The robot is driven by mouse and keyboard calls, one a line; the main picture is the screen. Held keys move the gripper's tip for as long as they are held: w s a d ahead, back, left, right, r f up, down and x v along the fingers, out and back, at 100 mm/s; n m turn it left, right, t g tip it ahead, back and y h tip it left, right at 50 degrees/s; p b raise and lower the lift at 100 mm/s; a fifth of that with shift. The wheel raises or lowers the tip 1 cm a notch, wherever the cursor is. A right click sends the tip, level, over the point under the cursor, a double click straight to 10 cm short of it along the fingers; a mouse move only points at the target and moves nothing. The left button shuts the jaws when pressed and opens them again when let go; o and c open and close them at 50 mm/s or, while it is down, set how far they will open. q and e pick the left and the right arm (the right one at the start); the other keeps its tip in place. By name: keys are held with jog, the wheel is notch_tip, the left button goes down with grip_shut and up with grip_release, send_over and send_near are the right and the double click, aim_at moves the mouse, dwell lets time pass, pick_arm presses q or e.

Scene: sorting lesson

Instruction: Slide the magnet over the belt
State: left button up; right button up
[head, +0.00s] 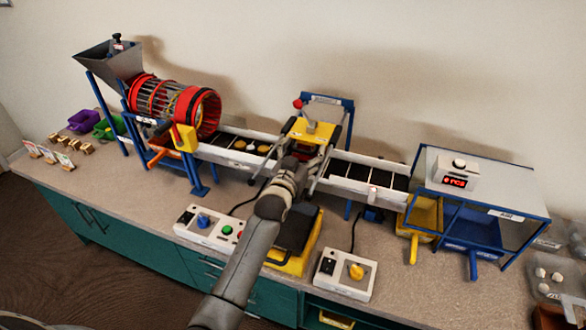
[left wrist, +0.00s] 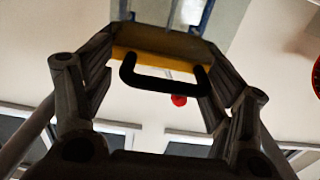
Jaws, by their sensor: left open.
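The magnet is a yellow block (head: 316,131) on a blue frame (head: 347,107) at the back of the belt line, near its middle. The belt (head: 368,174) is dark, with cross bars and pale side walls. My left gripper (head: 306,146) is open in front of the yellow block, over the belt's middle, and hides part of both. In the left wrist view the black handle (left wrist: 165,86) of the yellow block (left wrist: 165,60) shows between the spread fingers; I cannot tell whether they touch it. My right gripper is not in view.
Several small pieces (head: 251,147) lie on the belt's left part. A red drum (head: 205,112) and hopper (head: 108,62) stand left. A clear-sided blue-framed box (head: 480,185) stands right.

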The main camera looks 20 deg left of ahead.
pick_arm(q)
jog(key=s, duration=1)
jog(key=shift+a, duration=0.45)
